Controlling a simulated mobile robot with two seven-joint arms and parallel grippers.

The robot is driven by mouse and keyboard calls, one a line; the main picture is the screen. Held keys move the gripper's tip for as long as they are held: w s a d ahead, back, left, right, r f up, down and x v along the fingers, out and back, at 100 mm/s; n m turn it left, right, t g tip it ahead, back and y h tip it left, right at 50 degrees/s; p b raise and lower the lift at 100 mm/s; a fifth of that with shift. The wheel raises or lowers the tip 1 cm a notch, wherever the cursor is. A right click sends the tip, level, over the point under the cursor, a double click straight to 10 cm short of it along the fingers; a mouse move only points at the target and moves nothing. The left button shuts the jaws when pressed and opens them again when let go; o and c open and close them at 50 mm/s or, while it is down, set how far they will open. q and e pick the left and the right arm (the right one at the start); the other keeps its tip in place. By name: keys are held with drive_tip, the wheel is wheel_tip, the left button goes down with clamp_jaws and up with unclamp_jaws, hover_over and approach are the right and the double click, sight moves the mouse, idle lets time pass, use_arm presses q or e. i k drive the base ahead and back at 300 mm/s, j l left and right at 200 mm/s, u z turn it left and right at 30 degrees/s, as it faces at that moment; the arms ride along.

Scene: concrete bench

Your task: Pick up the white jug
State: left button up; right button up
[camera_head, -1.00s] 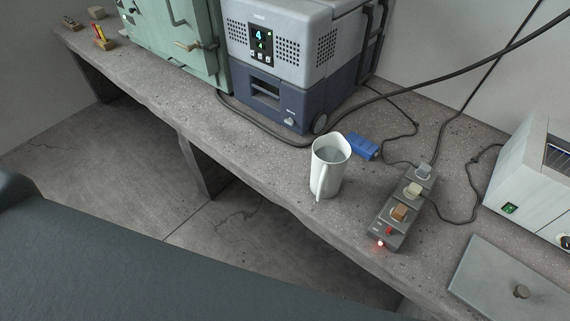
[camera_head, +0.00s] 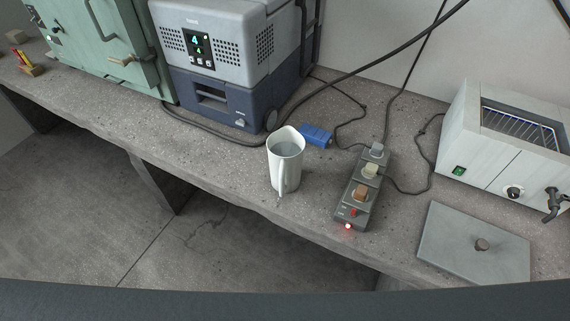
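The white jug (camera_head: 285,165) stands upright on the concrete bench (camera_head: 225,175), near its front edge. Its top is open, and a grey interior shows inside the rim. Its handle faces the front of the bench. Nothing is touching the jug except the bench under it. Neither of my grippers shows in the head view.
A power strip (camera_head: 347,212) with plugs and a red light lies right of the jug, a blue connector (camera_head: 316,136) behind it. A grey-blue cooler box (camera_head: 215,90) stands behind left. A white water bath (camera_head: 500,150) and flat lid (camera_head: 450,245) are at right. Cables cross the bench.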

sight(285, 146)
drive_tip(key=l+z, duration=0.1)
drive_tip(key=l, duration=0.65)
drive_tip(key=k+l, duration=0.1)
drive_tip(key=l, duration=0.65)
drive_tip(key=z, duration=0.05)
